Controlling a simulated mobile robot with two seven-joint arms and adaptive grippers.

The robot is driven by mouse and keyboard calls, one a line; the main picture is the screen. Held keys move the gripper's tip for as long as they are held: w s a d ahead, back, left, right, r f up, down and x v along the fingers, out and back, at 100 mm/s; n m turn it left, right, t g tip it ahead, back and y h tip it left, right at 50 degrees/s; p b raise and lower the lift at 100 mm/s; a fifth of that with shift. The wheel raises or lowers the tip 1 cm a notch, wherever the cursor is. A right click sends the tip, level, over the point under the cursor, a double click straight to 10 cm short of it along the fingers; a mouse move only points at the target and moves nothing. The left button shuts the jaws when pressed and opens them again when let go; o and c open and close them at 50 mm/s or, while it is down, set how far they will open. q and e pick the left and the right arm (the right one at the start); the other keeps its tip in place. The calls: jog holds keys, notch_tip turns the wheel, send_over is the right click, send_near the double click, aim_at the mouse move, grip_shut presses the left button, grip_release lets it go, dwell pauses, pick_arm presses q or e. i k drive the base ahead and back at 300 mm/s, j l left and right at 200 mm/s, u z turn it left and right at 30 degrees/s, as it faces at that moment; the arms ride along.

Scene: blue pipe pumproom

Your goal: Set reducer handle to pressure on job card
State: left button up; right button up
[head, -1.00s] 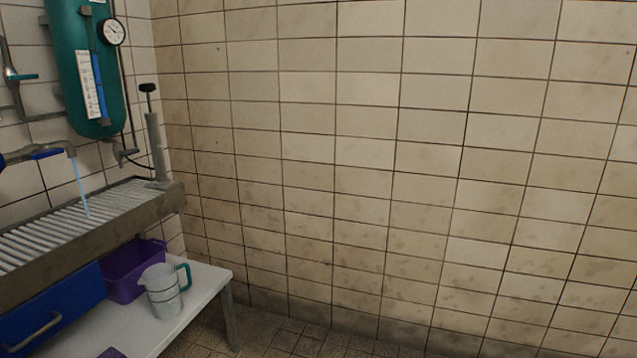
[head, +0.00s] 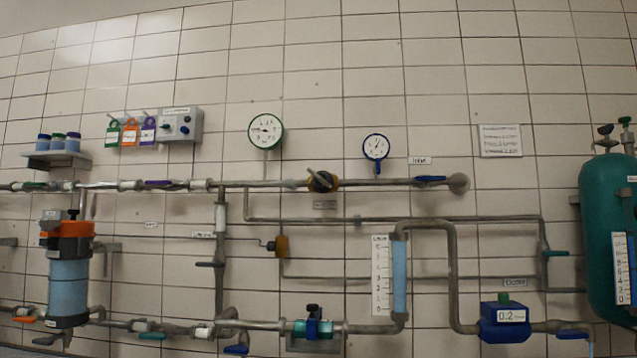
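A yellow-and-black valve body with a dark handle (head: 322,180), which looks like the reducer, sits on the upper pipe in the middle of the head view. Its handle slants from upper left to lower right. A small plate below it is too small to read. A green-rimmed gauge (head: 266,130) stands above the pipe to its left, and a blue-rimmed gauge (head: 375,147) to its right. A white sheet with printed lines (head: 500,140), perhaps the job card, is on the wall at the right; its text is unreadable. Neither of my grippers is in view.
A blue-handled valve (head: 430,179) is on the upper pipe's right end. Below are a sight tube (head: 399,277), a blue meter reading about 0.2 (head: 503,322) and a teal pump (head: 313,328). A filter (head: 68,280) hangs at left, a green tank (head: 606,235) at right.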

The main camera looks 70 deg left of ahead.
aim_at(321, 180)
jog(key=u, duration=2.3)
